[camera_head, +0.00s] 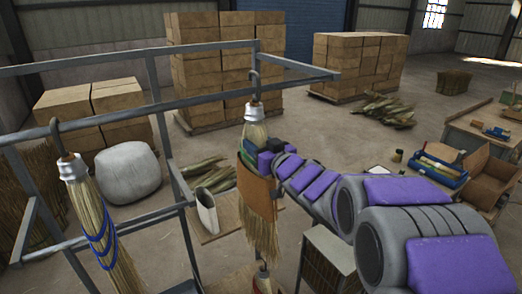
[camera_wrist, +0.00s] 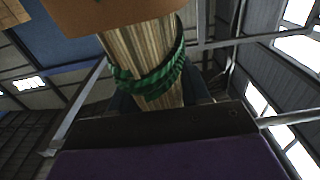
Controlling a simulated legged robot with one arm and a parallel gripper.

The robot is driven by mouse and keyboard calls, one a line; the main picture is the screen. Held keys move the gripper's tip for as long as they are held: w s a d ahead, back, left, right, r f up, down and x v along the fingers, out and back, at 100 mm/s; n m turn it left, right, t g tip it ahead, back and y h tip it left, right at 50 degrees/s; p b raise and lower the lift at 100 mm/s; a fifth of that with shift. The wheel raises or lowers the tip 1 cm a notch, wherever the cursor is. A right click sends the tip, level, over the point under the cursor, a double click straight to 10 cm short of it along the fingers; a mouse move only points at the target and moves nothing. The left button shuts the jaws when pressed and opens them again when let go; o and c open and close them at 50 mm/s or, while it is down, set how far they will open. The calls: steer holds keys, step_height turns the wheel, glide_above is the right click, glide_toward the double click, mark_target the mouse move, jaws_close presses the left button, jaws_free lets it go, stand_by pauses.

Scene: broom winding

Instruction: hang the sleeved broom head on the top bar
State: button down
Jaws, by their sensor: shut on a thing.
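The sleeved broom head (camera_head: 262,225) hangs upright in the middle of the head view, with a grey metal cap, a thin hook (camera_head: 254,84) and a brown sleeve (camera_head: 257,192). My gripper (camera_head: 257,158) is shut on it between cap and sleeve. The wrist view shows its straw (camera_wrist: 146,52) with a green band, the sleeve edge and a dark jaw. The top bar (camera_head: 160,107) crosses the left and middle of the head view. The hook overlaps the bar in the picture; I cannot tell whether it bears on it.
Another broom head (camera_head: 100,220) with blue bands hangs from the same bar at left. Rack posts (camera_head: 163,125) stand behind. Cardboard stacks (camera_head: 207,75), a grey sack (camera_head: 127,172) and a workbench (camera_head: 483,140) surround it. Open floor lies in the middle right.

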steer(key=shift+w+a, duration=0.25)
steer(key=shift+w, duration=0.05)
steer(key=shift+a+f+b, duration=0.15)
steer(key=shift+f+b, duration=0.5)
steer(key=shift+f, duration=0.6)
steer(key=shift+c, duration=2.3)
jaws_free()
steer(key=shift+s, duration=0.1)
